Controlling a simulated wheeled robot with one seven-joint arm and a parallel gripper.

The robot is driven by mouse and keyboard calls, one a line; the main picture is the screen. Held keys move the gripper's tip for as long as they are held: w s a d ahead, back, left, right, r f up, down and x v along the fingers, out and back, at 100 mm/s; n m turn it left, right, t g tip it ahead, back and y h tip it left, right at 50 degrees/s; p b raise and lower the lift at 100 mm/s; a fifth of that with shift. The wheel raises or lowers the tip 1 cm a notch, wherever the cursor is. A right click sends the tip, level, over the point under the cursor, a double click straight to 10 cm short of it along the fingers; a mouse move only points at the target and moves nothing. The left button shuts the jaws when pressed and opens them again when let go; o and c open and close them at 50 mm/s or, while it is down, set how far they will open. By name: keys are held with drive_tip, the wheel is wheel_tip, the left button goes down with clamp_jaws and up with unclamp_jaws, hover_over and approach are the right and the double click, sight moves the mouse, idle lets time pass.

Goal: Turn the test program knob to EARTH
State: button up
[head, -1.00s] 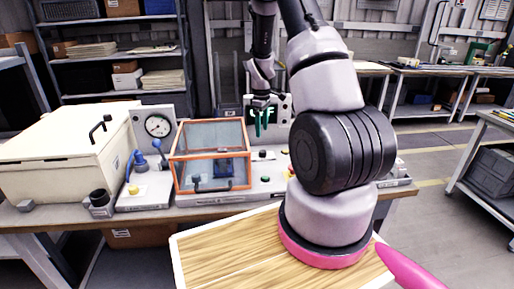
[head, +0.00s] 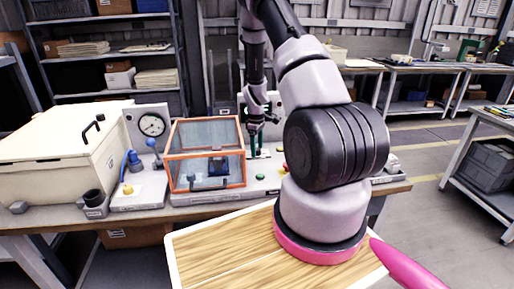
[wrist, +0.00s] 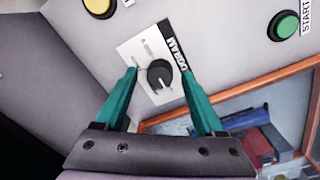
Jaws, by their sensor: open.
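The test program knob (wrist: 160,74) is a black round knob on a white label plate (wrist: 148,48) in the wrist view. The plate carries a black strip with partly readable lettering; which mark the knob points to is too small to tell. My gripper (wrist: 160,75) has teal fingers, open, one on each side of the knob, with a gap left between them and the knob. In the head view my gripper (head: 254,142) hangs low over the test bench, right of the orange-framed box, and the knob is hidden there.
The orange-framed clear box (head: 205,155) stands just left of my gripper. In the wrist view a green START button (wrist: 284,24) and a yellow button (wrist: 99,5) sit on the panel. A cream chest (head: 60,145) and a gauge (head: 151,124) stand further left.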

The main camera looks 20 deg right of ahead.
clamp_jaws()
drive_tip(key=shift+m, duration=0.3)
drive_tip(key=m, duration=0.5)
drive_tip(key=shift+w, duration=0.1)
drive_tip(key=m, duration=0.6)
drive_tip(key=shift+m+g, duration=0.3)
drive_tip(key=shift+m, duration=0.1)
drive_tip(key=m, duration=1.1)
drive_tip(key=shift+d, duration=0.15)
drive_tip(key=shift+m, duration=0.3)
